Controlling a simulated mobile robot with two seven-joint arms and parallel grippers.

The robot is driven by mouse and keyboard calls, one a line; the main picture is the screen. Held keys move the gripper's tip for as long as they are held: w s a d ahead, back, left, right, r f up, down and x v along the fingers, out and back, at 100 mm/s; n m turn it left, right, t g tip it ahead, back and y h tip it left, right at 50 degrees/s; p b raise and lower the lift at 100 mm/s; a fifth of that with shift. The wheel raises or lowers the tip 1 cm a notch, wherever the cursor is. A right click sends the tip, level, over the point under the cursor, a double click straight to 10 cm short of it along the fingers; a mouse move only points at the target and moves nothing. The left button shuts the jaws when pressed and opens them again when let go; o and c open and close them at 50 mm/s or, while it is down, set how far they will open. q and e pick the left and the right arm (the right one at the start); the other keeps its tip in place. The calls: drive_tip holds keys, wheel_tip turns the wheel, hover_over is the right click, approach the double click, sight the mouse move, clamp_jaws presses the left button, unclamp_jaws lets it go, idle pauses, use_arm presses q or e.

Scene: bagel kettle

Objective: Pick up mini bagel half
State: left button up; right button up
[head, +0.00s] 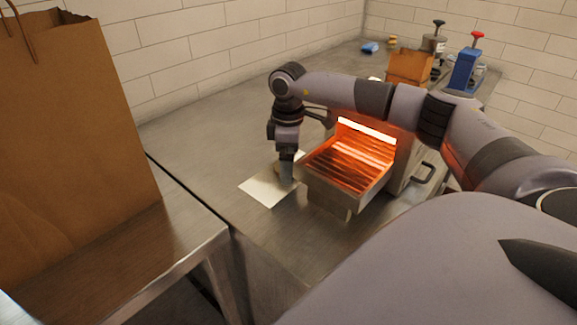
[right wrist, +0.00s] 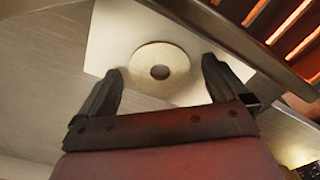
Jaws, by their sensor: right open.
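The mini bagel half (right wrist: 177,61) is a pale ring with a dark round hole, lying on a white sheet (right wrist: 108,38). In the head view the sheet (head: 262,190) lies on the steel counter, and only a small brown edge of the bagel half (head: 277,169) shows behind my right gripper (head: 287,173). My right gripper is low over the sheet and points down. In the right wrist view its open fingers (right wrist: 162,72) stand on the left and right of the bagel half, with gaps between. My left gripper is out of view.
A toaster with a glowing orange rack (head: 347,168) stands close right of my right gripper; its edge shows in the right wrist view. A large brown paper bag (head: 75,140) stands at left. A cardboard box (head: 409,67) and a blue, red-topped item (head: 466,68) are at back.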

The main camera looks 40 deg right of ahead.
drive_tip(key=shift+f, duration=0.2)
drive_tip(key=c, duration=1.1)
drive_tip(key=shift+o, duration=0.2)
drive_tip(key=shift+r, duration=0.15)
wheel_tip(320, 180, up, 20)
